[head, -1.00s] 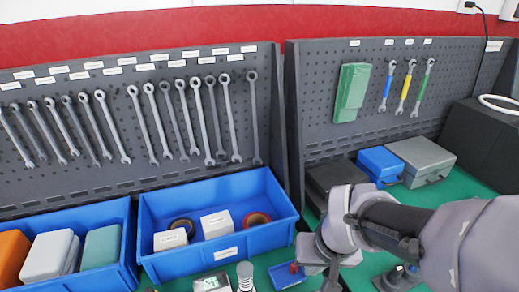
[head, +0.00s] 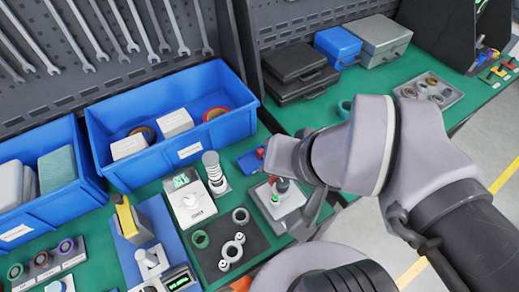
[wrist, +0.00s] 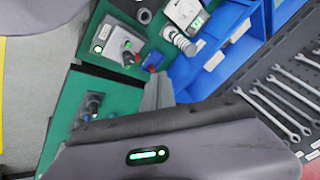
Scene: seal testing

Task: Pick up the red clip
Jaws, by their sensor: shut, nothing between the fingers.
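A small red piece (head: 260,153), which may be the red clip, shows at a small blue tray (head: 246,163) on the green bench in the head view. My arm partly covers that spot. A small red patch (wrist: 151,69) also shows beside blue in the wrist view, just beyond my fingers; its shape is too small to make out.
A grey test device (head: 283,200) with a dark knob stands close beside my gripper. A white device (head: 190,201) and a spring-like post (head: 213,170) stand left of the tray. A blue bin (head: 180,152) stands behind them. More small coloured pieces (head: 497,70) lie at the far right.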

